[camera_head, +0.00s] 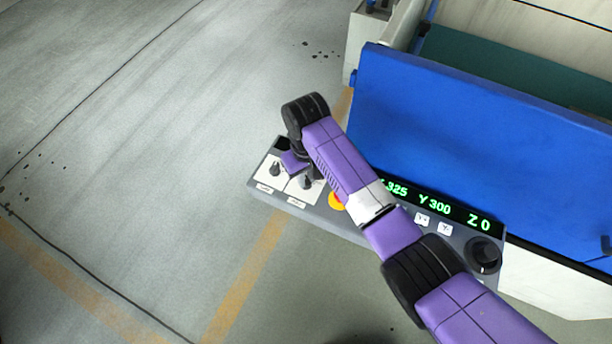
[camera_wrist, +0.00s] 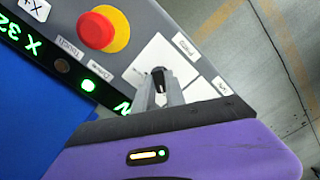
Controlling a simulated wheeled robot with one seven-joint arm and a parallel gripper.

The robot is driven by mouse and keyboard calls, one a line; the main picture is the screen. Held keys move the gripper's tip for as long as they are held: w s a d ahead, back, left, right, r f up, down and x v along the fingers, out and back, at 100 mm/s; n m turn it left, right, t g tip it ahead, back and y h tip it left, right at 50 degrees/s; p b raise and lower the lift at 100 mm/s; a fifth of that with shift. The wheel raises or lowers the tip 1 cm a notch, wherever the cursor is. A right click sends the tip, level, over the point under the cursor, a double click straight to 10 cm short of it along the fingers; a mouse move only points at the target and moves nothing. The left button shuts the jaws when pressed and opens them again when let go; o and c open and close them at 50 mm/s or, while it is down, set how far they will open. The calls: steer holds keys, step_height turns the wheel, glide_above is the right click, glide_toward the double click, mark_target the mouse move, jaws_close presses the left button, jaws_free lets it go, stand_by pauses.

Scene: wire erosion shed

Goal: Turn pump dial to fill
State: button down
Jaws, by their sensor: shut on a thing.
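The control panel (camera_head: 335,222) carries two dark dials on white plates at its left end. One dial (camera_head: 275,168) is at the far left, and the other dial (camera_head: 307,182) is closer to the red stop button. My gripper (camera_wrist: 159,93) points down at the panel and is shut on a dark dial (camera_wrist: 158,75) beside the stop button in the wrist view. A small label (camera_wrist: 184,43) by that plate seems to read "Pump", but is too small to be sure. The dial's pointer marks are not readable. My arm hides the jaws in the head view.
A red stop button (camera_wrist: 96,31) on a yellow ring sits beside the gripped dial. The green display (camera_head: 440,206) shows X, Y and Z values. A large black knob (camera_head: 484,254) is at the panel's right end. A blue machine panel (camera_head: 460,130) stands behind. The floor at left is clear.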

steer(key=c, duration=1.4)
jaws_free()
steer(key=shift+r, duration=0.1)
step_height(320, 180, up, 8)
steer(key=shift+f+b, duration=0.2)
steer(key=shift+b, duration=0.3)
